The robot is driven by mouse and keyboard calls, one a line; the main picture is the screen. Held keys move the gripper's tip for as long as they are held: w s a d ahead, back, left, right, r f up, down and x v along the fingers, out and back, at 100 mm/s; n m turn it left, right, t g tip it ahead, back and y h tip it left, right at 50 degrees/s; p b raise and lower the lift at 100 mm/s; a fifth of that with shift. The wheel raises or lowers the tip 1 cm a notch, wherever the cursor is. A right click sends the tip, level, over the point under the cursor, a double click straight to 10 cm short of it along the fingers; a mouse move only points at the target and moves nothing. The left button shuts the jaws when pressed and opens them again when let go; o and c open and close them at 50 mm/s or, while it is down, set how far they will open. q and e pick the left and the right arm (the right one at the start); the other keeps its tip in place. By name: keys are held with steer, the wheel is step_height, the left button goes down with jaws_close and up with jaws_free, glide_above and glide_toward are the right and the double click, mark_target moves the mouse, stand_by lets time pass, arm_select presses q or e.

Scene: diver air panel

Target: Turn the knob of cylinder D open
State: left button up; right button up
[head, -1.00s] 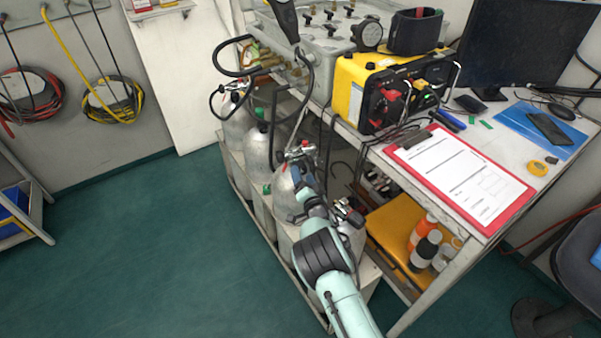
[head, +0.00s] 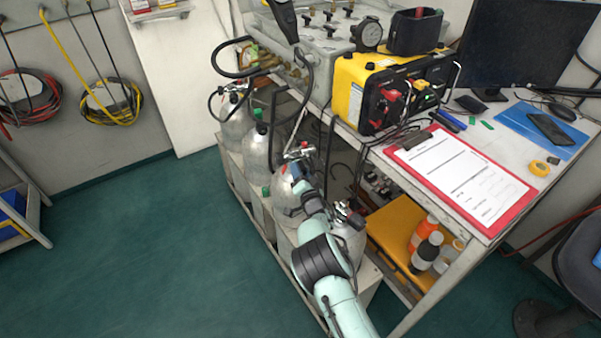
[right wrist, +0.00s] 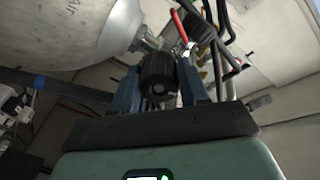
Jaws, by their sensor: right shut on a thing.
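My right gripper (right wrist: 158,92) has its two blue fingers on either side of a black knob (right wrist: 158,72) and is shut on it. The knob sits on the valve of a silver cylinder (right wrist: 75,30), which lies across the upper left of the right wrist view. In the head view my right gripper (head: 298,172) is at the top of a silver cylinder (head: 284,196), the third from the back in the row. The knob is hidden there behind my gripper and wrist. I cannot read a cylinder letter. My left gripper is not in view.
Other cylinders stand behind (head: 256,152) and in front (head: 350,243) in the same rack. Black hoses (head: 273,120) hang close by the valves. The bench with a yellow case (head: 348,95) and a red clipboard (head: 515,208) is to the right. The green floor at left is clear.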

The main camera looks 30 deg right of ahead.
steer(key=shift+f+b, duration=0.1)
steer(key=shift+b, duration=0.25)
steer(key=n+b, duration=0.2)
steer(key=shift+n, duration=0.4)
steer(key=shift+n+b, duration=0.45)
steer(key=shift+n, duration=0.65)
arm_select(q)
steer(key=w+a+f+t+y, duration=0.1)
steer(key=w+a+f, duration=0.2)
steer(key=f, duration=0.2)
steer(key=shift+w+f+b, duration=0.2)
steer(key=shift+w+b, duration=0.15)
arm_select(e)
steer(key=shift+n, duration=1)
steer(key=shift+a, duration=0.1)
steer(key=o, duration=1.1)
steer(key=shift+c, duration=0.2)
